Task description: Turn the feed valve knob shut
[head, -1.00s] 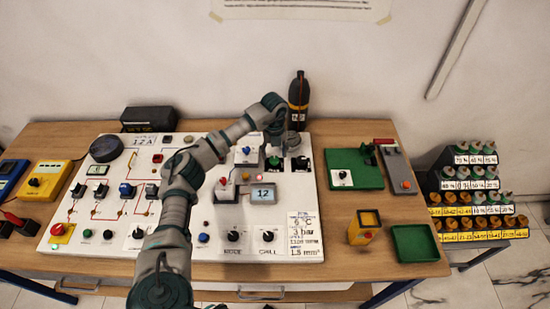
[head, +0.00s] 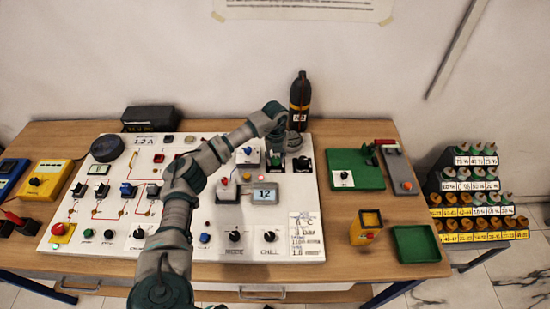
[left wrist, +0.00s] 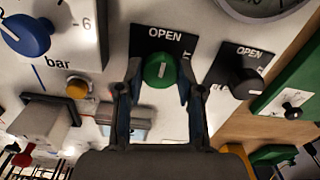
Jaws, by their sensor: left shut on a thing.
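A green knob (left wrist: 160,71) sits on a black plate marked OPEN in the left wrist view. A white line on the knob runs nearly up and down in that picture, toward the word OPEN. My left gripper (left wrist: 159,88) has one finger on each side of the knob and is shut on it. In the head view the left gripper (head: 276,150) is over the same spot and partly covers the knob. A second knob, black (left wrist: 244,82), stands to the right on its own OPEN plate. The feed valve's name is not readable. My right gripper is out of view.
A round gauge (head: 296,141) and a dark bottle (head: 300,100) stand just behind the gripper. A blue knob (left wrist: 27,35) and a small display (head: 265,194) are close by on the white panel (head: 265,218). A green box (head: 355,169) lies to the right.

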